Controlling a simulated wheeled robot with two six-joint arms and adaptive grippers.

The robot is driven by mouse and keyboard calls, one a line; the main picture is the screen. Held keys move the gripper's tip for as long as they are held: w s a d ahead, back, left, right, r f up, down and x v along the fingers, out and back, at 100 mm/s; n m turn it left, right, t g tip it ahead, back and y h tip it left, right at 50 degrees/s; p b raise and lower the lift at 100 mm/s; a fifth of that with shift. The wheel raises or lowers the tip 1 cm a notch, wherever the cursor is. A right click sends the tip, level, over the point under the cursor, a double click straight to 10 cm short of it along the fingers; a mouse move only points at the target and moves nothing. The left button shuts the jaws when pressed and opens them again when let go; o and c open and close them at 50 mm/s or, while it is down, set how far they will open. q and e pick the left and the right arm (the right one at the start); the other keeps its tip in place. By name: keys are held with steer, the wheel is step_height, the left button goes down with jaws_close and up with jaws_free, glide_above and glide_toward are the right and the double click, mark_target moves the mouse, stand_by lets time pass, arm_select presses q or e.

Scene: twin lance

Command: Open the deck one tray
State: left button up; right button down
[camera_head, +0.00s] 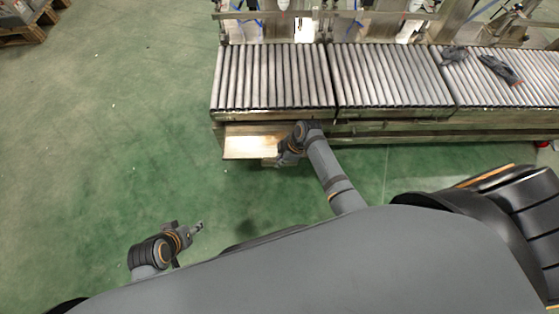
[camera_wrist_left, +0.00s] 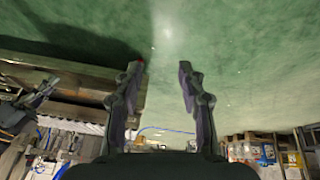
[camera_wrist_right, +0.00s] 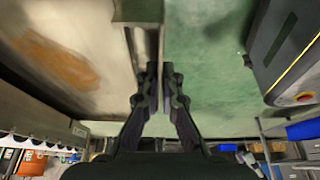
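The deck one tray (camera_head: 250,146) sticks out from under the left section of the roller conveyor, with its pale inside showing. In the right wrist view the tray's floor (camera_wrist_right: 65,30) fills the left side, with a brown-orange patch on it. My right gripper (camera_head: 277,162) is at the tray's front edge. In the right wrist view its fingers (camera_wrist_right: 160,70) are nearly together at a narrow strip along that edge, which looks pinched between them. My left gripper (camera_head: 200,226) is away from the tray over bare floor. In the left wrist view its fingers (camera_wrist_left: 160,66) are apart and empty.
The roller conveyor (camera_head: 270,78) runs along the back, with dark tools (camera_head: 500,70) lying on its right section. A wooden pallet (camera_head: 28,32) stands at the far left. The green floor (camera_head: 110,130) is clear at the left and in front of the tray.

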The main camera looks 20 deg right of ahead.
arm_select(q)
step_height(320, 180, up, 6)
steer(key=a+g+y+p, duration=0.1)
steer(key=a+g+p, duration=0.1)
steer(key=p, duration=0.4)
step_height(320, 180, down, 10)
steer(key=s+a+g+p, duration=0.1)
steer(key=a+p, duration=0.1)
steer(key=shift+s+a+r+y, duration=0.15)
steer(key=shift+a+r+y, duration=0.1)
steer(key=shift+a+y, duration=0.1)
arm_select(e)
steer(key=s+a, duration=0.2)
steer(key=s, duration=0.8)
steer(key=shift+a, duration=0.4)
steer(key=c, duration=1.8)
jaws_free()
steer(key=shift+c, duration=0.2)
